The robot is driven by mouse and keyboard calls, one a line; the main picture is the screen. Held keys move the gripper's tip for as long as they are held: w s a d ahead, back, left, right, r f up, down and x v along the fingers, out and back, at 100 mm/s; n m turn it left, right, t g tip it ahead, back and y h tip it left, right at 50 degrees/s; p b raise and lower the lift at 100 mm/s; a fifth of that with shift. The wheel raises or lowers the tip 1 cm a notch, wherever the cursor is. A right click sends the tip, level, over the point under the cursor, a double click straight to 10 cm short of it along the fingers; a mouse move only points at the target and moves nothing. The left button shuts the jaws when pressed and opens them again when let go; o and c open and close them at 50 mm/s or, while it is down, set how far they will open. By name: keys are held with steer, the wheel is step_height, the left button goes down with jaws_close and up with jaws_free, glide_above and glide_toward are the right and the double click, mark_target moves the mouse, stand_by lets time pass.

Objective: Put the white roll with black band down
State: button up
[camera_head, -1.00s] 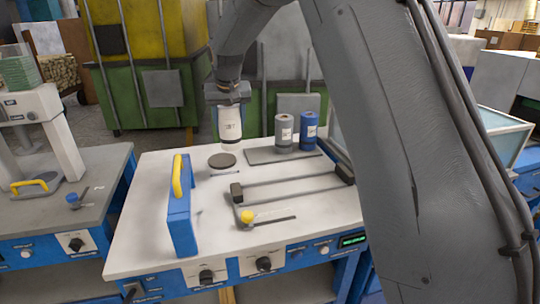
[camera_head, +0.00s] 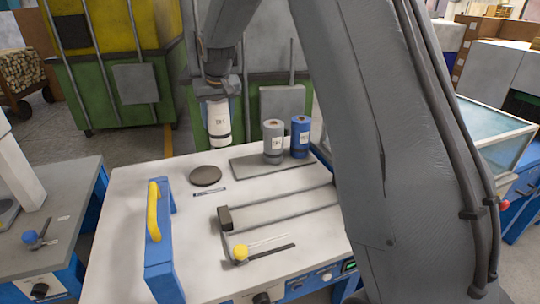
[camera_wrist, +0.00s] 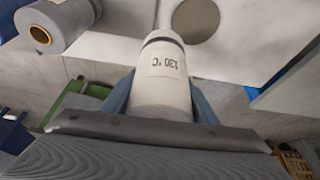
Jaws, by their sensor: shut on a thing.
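The white roll with black band (camera_head: 218,122) hangs upright from my gripper (camera_head: 217,94), above the back left part of the white bench top. In the wrist view the roll (camera_wrist: 161,82) carries a label reading "130 °C", and my gripper's two fingers (camera_wrist: 160,98) are closed on its sides. The dark band shows near its lower end. A dark round disc (camera_head: 206,176) lies flat on the bench, below and slightly left of the roll in the head view; it also shows in the wrist view (camera_wrist: 196,19).
A grey roll (camera_head: 273,142) and a blue roll (camera_head: 300,137) stand on a dark plate (camera_head: 250,167) to the right. A blue block with yellow handle (camera_head: 160,240) stands front left. A yellow-knobbed tool (camera_head: 241,252) lies in front. Bare bench (camera_head: 190,225) lies between.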

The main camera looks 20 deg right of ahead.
steer(key=s+d, duration=0.2)
steer(key=d, duration=0.4)
steer(key=shift+w+d+f+p, duration=0.15)
steer(key=shift+f+p, duration=0.5)
steer(key=shift+f, duration=1)
steer(key=shift+d+f+p, duration=0.2)
steer(key=shift+f+p, duration=0.4)
steer(key=shift+f, duration=1.05)
steer(key=shift+w+d+f+p, duration=0.15)
steer(key=shift+f+p, duration=0.5)
steer(key=shift+f, duration=1)
steer(key=shift+s+f, duration=0.1)
steer(key=shift+f, duration=0.05)
steer(key=o, duration=1.2)
